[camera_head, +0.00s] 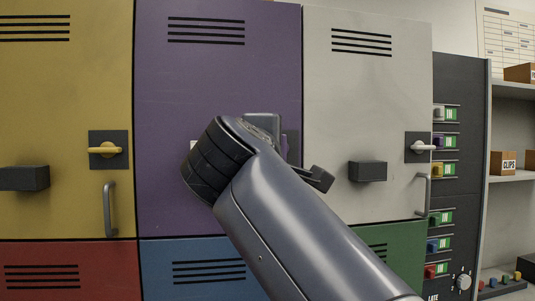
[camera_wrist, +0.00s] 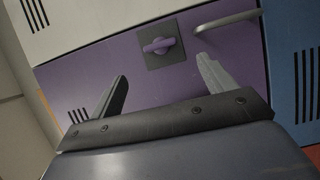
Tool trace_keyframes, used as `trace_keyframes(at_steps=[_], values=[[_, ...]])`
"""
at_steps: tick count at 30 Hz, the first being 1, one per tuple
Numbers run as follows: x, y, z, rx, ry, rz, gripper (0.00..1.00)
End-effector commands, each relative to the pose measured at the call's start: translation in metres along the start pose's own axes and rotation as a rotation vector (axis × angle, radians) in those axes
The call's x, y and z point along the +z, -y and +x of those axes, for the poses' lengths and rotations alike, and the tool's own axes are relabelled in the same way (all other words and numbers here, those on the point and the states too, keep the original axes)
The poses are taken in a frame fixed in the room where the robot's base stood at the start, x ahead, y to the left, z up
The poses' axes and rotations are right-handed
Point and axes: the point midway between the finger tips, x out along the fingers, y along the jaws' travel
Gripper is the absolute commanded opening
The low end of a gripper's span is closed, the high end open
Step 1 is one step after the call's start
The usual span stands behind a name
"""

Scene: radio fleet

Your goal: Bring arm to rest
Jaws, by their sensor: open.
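My arm reaches up from the lower right in the head view and ends in front of the purple locker door (camera_head: 215,90). My gripper (camera_wrist: 160,90) shows in the wrist view with its two fingers spread wide and nothing between them. In the head view my own arm hides most of the gripper. Beyond the fingers, the wrist view shows the purple door's turn latch (camera_wrist: 161,46) on a dark plate and its bar handle (camera_wrist: 228,21). Both stand apart from the fingers in the picture. In the head view my arm covers most of the purple latch and handle.
A yellow door (camera_head: 60,100) is at left and a grey-white door (camera_head: 350,100) at right, each with a latch and handle. Red, blue and green doors sit below. At far right are a dark panel (camera_head: 462,90) with labelled slots and shelves with a CLIPS box (camera_head: 502,162).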

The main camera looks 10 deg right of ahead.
Motion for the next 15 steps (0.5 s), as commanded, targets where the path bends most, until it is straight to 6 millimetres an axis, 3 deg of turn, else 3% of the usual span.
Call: trace_keyframes(at_steps=[8,15], values=[[0.0,-0.001,0.015,-0.001,0.004,-0.002,0.78],[0.0,-0.003,0.055,-0.002,0.005,-0.003,0.78]])
